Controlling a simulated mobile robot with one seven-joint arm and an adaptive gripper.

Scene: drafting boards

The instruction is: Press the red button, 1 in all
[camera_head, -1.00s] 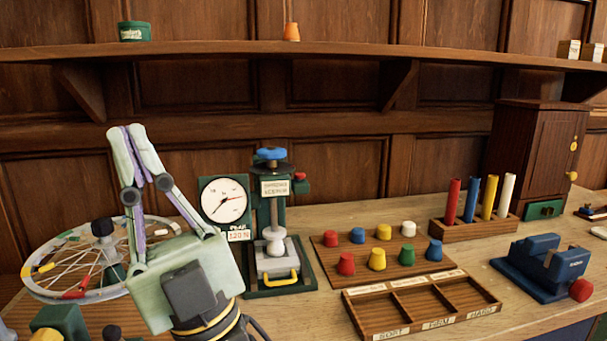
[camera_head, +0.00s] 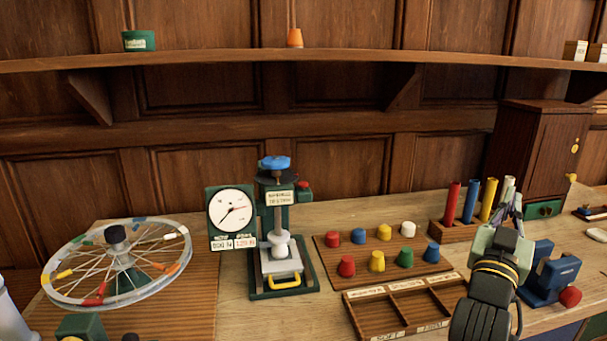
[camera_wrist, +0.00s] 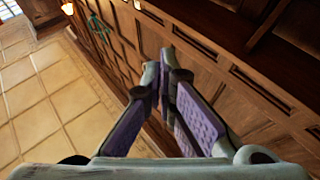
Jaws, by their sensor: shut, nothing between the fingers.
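A small red button (camera_head: 303,184) shows on the right side of the green tester stand (camera_head: 278,225), beside its label plate and below the blue top knob (camera_head: 274,162). My gripper (camera_head: 512,192) is at the right of the head view, well to the right of the button and apart from it. Its fingers point up, in front of the coloured tubes. In the wrist view my gripper (camera_wrist: 163,62) is shut and empty, with wood panelling and floor tiles beyond. The button is not seen in the wrist view.
A dial gauge (camera_head: 231,212) stands left of the tester, and a spoked wheel (camera_head: 118,262) farther left. A board of coloured pegs (camera_head: 330,264) and an open divided tray (camera_head: 407,308) lie right. A blue vise (camera_head: 545,275) is beside my arm. A shelf (camera_head: 350,53) runs above.

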